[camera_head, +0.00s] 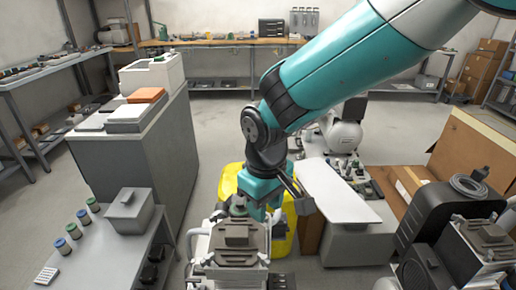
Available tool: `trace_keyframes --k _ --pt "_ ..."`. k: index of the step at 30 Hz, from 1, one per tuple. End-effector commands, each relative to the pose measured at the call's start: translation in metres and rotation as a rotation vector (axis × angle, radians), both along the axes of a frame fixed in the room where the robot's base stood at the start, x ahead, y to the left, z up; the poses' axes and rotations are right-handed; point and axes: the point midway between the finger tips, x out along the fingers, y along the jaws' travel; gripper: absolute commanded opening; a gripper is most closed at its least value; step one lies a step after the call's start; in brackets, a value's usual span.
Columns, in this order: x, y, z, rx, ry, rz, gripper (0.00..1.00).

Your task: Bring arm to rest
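My teal arm reaches in from the upper right and bends down at a dark joint in the middle of the view. My gripper (243,206) is at its lower end, pointing down, just behind the top of a grey-beige machine (238,243) at the bottom centre. The fingers are small and partly hidden by the machine and the wrist. I cannot tell whether they are open or shut, touch the machine or hold anything.
A yellow bin (229,181) stands behind the wrist. A grey cabinet (140,150) and a low bench (105,255) are on the left. A white-topped stand (337,190), cardboard box (465,150) and black compressor (450,215) crowd the right. Open floor (222,125) lies behind.

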Motion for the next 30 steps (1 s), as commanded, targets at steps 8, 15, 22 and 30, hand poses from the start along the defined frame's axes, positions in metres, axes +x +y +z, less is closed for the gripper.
trace_keyframes --k 8,15,22,30 --pt "-0.037 -0.052 0.069 0.123 0.014 -0.053 0.37" --pt "-0.118 -0.105 0.125 0.284 0.024 -0.103 0.37" --pt "-0.163 -0.119 0.137 0.358 0.022 -0.117 0.37" --pt "-0.167 -0.12 0.136 0.364 0.023 -0.116 0.37"
